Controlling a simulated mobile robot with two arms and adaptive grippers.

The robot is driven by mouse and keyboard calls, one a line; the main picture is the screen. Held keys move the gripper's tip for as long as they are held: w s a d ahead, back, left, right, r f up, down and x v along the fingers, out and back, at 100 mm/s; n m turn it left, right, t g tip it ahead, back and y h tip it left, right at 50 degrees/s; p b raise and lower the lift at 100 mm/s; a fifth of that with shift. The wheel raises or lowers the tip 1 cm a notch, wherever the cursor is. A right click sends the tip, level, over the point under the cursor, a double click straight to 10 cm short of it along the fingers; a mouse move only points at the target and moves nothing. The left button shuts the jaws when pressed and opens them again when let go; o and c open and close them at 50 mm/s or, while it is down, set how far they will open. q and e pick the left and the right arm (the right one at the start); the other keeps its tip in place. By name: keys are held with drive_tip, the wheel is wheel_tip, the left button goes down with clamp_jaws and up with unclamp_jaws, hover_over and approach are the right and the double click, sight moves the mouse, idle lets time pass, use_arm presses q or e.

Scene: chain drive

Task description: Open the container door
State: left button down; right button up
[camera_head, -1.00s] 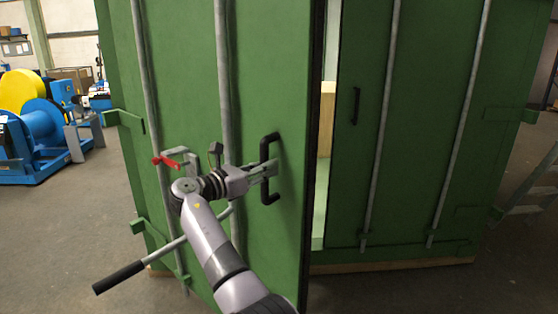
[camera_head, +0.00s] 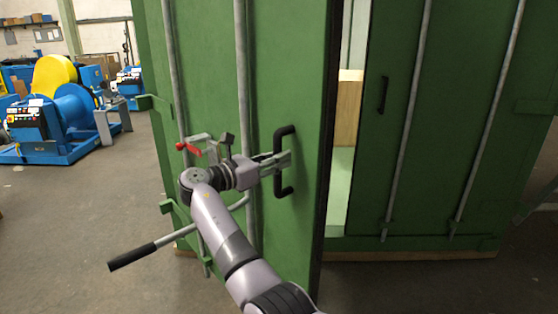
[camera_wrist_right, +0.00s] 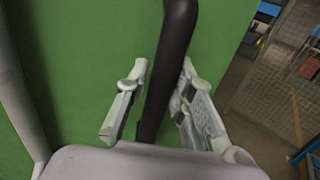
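The green container's left door (camera_head: 300,220) stands ajar, its dark edge apart from the right door (camera_head: 440,120). A black bar handle (camera_head: 285,188) is on the left door; it also shows as a dark bar in the right wrist view (camera_wrist_right: 175,45). My right gripper (camera_head: 283,161) is at this handle. In the right wrist view, the fingers of my right gripper (camera_wrist_right: 160,100) lie on either side of the bar, with visible gaps, so it is open around the handle. My left gripper is not in view.
Through the gap, a pale inside floor (camera_head: 340,190) and a wooden piece (camera_head: 348,105) show. A lever with a black grip (camera_head: 132,257) and a red latch piece (camera_head: 188,148) stick out from the left door. Blue machinery (camera_head: 65,130) stands far left; the floor between is clear.

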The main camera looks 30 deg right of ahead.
drive_tip(key=o, duration=0.4)
drive_tip(key=shift+a+f, duration=0.1)
drive_tip(key=shift+a, duration=0.1)
drive_tip(key=shift+c, duration=0.2)
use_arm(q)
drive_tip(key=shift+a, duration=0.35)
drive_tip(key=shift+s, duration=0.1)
use_arm(e)
drive_tip(key=shift+d+f, duration=0.1)
drive_tip(key=shift+d, duration=0.05)
drive_tip(key=v, duration=0.7)
drive_tip(key=shift+a, duration=0.3)
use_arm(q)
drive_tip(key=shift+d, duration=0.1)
use_arm(e)
drive_tip(key=shift+c, duration=0.4)
